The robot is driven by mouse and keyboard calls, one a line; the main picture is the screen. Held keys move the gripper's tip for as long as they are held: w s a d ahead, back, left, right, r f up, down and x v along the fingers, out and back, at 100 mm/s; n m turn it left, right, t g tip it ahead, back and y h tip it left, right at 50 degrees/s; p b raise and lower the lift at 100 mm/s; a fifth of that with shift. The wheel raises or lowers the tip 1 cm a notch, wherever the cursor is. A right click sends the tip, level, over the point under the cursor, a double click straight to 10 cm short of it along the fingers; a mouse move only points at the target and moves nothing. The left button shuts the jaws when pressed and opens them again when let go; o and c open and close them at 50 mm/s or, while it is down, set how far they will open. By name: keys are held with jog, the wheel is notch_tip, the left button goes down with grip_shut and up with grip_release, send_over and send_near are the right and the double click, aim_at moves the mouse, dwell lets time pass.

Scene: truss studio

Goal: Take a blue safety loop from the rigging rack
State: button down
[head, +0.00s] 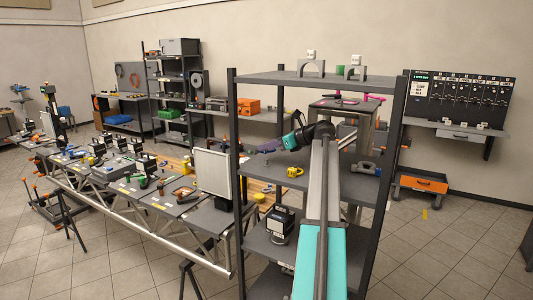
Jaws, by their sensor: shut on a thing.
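The rigging rack (345,187) stands in front of me, with dark uprights and grey shelves. My arm reaches into it over the middle shelf, and my gripper (257,149) is at the left side, above that shelf's left part. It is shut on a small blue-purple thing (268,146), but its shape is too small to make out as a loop. A grey-blue looped piece (367,168) lies on the middle shelf at the right, apart from my gripper. The fingertips are too small to see clearly.
A yellow piece (294,171) sits on the middle shelf near my arm. A dark boxy device (280,224) stands on the lower shelf. Grey arches and a green roll (341,71) stand on the top shelf. A long truss bench (130,198) runs at the left.

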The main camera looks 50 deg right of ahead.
jog(key=w+d, duration=0.1)
jog(key=d, duration=0.1)
jog(key=w+d+b, duration=0.1)
jog(key=w, duration=0.1)
jog(key=w+d+b, duration=0.1)
jog(key=d, duration=0.1)
jog(key=shift+w+d+r, duration=0.15)
jog(key=shift+d+r, duration=0.15)
jog(key=shift+d, duration=0.05)
jog(key=shift+w+d+r+p, duration=0.15)
jog(key=shift+d+r+p, duration=0.1)
jog(key=shift+p, duration=0.2)
jog(key=shift+w+d+f+p, duration=0.1)
jog(key=shift+w+d+p, duration=0.5)
jog(key=shift+d, duration=0.2)
